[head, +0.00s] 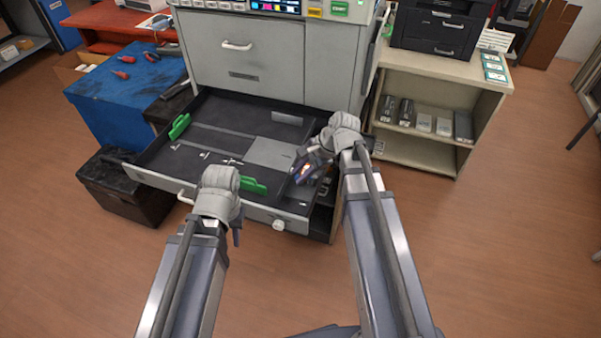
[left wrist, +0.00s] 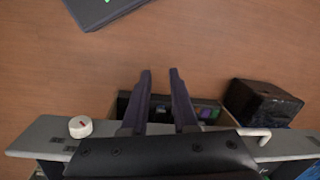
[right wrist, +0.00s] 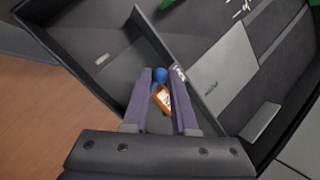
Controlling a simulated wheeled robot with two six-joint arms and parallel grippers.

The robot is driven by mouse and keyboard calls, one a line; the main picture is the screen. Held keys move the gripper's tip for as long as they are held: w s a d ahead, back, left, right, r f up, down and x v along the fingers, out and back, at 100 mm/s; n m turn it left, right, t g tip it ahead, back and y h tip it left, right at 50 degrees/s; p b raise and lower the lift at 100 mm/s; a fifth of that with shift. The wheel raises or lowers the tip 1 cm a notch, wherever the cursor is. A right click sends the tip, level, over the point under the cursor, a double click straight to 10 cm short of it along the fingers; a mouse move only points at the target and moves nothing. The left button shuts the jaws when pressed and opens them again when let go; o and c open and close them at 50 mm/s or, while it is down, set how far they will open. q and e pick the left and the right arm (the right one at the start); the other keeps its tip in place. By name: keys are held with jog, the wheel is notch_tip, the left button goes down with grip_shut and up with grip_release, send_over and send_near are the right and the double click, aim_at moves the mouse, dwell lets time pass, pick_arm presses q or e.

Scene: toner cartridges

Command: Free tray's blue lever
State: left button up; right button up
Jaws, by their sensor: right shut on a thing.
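The open tray (head: 215,125) is a dark, wide drawer pulled out from the grey machine. In the right wrist view, the blue lever (right wrist: 160,75) is a small rounded blue piece in a narrow side section of the tray, beside a dark divider. An orange tag with a white label (right wrist: 163,98) is just below it, between the fingers. My right gripper (right wrist: 160,72) is shut on the blue lever, its fingers on either side. In the head view, my right gripper (head: 308,167) hides the lever. My left gripper (left wrist: 160,72) is open and empty, above the floor before the tray's front.
Green guides (head: 180,126) and small white pieces (head: 232,161) are in the tray. A white knob (head: 278,224) is on its front. A black box (head: 125,190) stands at left, and a shelf unit (head: 420,150) at right. Floor in front is clear.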

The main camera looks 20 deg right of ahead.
grip_shut()
jog(key=n+g, duration=0.1)
jog(key=n, duration=0.1)
jog(key=s+n+g, duration=0.1)
jog(key=n, duration=0.1)
jog(key=s+n+g, duration=0.1)
jog(key=n, duration=0.1)
jog(key=shift+y, duration=0.3)
jog(key=n, duration=0.1)
jog(key=s+n+g, duration=0.1)
jog(key=n, duration=0.1)
jog(key=s+d+n+g, duration=0.1)
jog(key=n, duration=0.1)
jog(key=shift+h, duration=0.4)
jog(key=shift+n+g, duration=0.3)
jog(key=o, duration=0.9)
grip_release()
jog(key=shift+c, duration=0.2)
